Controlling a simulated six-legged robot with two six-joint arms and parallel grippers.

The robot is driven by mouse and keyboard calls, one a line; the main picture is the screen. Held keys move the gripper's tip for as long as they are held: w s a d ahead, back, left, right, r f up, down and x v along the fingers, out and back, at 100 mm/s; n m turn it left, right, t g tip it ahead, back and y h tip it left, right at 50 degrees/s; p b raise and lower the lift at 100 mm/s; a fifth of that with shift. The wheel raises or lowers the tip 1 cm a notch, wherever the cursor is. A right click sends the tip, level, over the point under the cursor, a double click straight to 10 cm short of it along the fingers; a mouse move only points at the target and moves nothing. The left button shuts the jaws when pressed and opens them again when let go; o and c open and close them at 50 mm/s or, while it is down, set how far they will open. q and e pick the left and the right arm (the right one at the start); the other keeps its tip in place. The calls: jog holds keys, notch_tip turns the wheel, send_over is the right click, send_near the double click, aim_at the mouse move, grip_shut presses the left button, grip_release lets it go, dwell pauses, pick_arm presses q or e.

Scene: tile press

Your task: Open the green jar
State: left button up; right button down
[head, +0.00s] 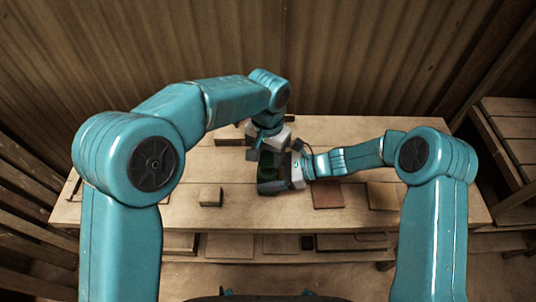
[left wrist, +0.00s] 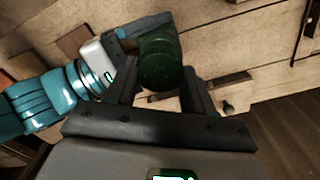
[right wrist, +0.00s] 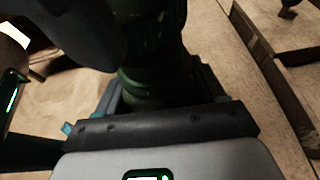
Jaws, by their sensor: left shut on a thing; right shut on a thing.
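The dark green jar (head: 267,172) is near the middle of the wooden table, partly hidden by my two grippers. My left gripper (head: 268,146) reaches it from above and behind. In the left wrist view the rounded green top of the jar (left wrist: 160,62) sits between the left fingers, which are shut on it. My right gripper (head: 284,178) comes in from the right and is shut on the jar's body. In the right wrist view the ridged green body (right wrist: 158,82) stands between the right fingers. Whether the lid has turned cannot be told.
A small wooden block (head: 210,196) stands on the table (head: 110,190) left of the jar. A low shelf with boards (head: 230,246) is below the front edge. The table's left part is mostly clear.

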aim_at(268, 158)
pick_arm(q)
jog(key=shift+r, duration=2.05)
pick_arm(e)
jog(key=shift+c, duration=0.2)
grip_release()
